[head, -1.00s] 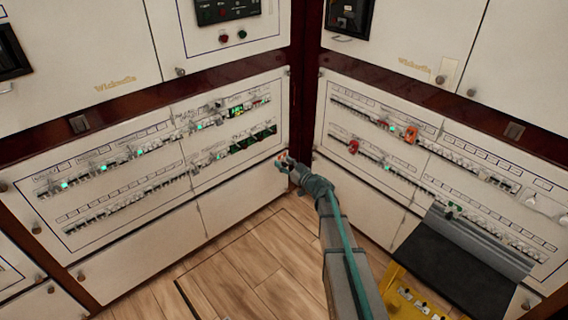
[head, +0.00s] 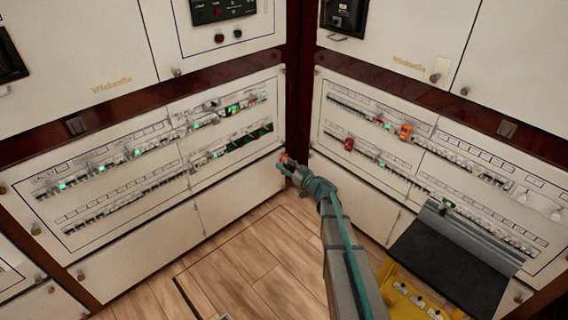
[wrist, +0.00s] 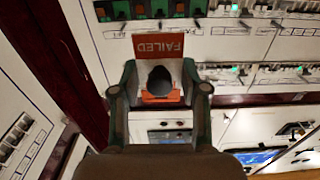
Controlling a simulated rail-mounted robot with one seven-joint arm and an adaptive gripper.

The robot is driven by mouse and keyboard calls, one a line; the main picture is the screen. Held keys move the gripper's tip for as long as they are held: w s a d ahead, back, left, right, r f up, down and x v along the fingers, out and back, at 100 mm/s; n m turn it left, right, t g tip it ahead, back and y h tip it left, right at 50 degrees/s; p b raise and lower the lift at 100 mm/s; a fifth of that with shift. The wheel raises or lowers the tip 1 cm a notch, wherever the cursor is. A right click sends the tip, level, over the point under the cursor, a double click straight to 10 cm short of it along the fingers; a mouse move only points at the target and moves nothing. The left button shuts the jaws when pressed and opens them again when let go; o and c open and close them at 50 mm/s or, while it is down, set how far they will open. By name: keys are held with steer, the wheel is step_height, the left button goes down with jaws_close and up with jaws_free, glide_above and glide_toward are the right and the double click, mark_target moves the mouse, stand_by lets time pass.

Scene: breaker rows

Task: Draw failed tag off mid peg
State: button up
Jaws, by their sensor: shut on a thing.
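My gripper (head: 287,160) is low by the inner corner, in front of the left panel's lower right end. In the wrist view its two fingers (wrist: 159,78) are closed on the failed tag (wrist: 158,47), an orange-red card with white FAILED lettering that appears upside down. A white part with a dark rounded shape and an orange lower edge shows between the fingers. In the head view only a small orange spot of the tag shows at the fingertips. The mid peg is not distinguishable; I cannot tell whether the tag still touches it.
The left breaker panel (head: 125,180) has rows with green lights. The right panel (head: 440,165) carries an orange tag (head: 405,132) and a red one (head: 349,144). A dark sloped surface (head: 450,265) and a yellow part (head: 412,298) stand at front right. Wooden floor (head: 235,265) is open.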

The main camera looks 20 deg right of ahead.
mark_target(288, 166)
steer(key=shift+s+d, duration=0.1)
steer(key=shift+s, duration=0.15)
steer(key=shift+p+v, duration=1.15)
steer(key=shift+v, duration=2.25)
